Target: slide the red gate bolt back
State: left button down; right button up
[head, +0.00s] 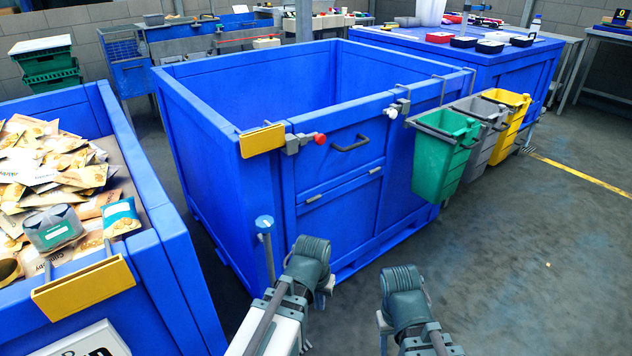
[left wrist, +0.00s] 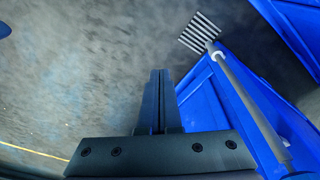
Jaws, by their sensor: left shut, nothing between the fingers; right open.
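The red bolt knob (head: 319,138) sits at the right end of a grey metal bolt (head: 294,143) on the front of the middle blue bin (head: 222,165), beside the yellow plate (head: 262,140). It is left of the dark gate handle (head: 351,143). My left gripper (head: 312,258) is in front of the bin, well below and apart from the bolt. In the left wrist view its fingers (left wrist: 160,98) are shut and empty. My right gripper (head: 403,288) is open, to the right over the floor, apart from the bin. Its fingertips are not clear.
A blue-capped post (head: 265,224) stands near the bin's front left corner. Green (head: 440,155), grey (head: 487,120) and yellow (head: 518,100) buckets hang at the right. A left bin (head: 168,232) holds packets. The floor (head: 520,255) at right is clear.

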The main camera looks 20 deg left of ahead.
pick_arm(q)
jog(key=w+f+n+t+h+b, duration=0.1)
jog(key=w+f+t+b, duration=0.1)
jog(key=w+f+b, duration=0.25)
jog(key=w+d+r+n+t+h, duration=0.25)
jog(key=w+d+r+t, duration=0.2)
jog(key=w, duration=0.25)
jog(key=w+r+n+t, duration=0.7)
jog(key=r, duration=0.3)
jog(key=s+a+r+n+t+y, duration=0.2)
jog(key=a+r+n+t+y, duration=0.3)
jog(key=a+r+n+y, duration=0.6)
jog(key=n+y, duration=0.1)
jog(key=n, duration=0.4)
jog(key=shift+r, duration=0.35)
pick_arm(e)
notch_tip(320, 180, down, 7)
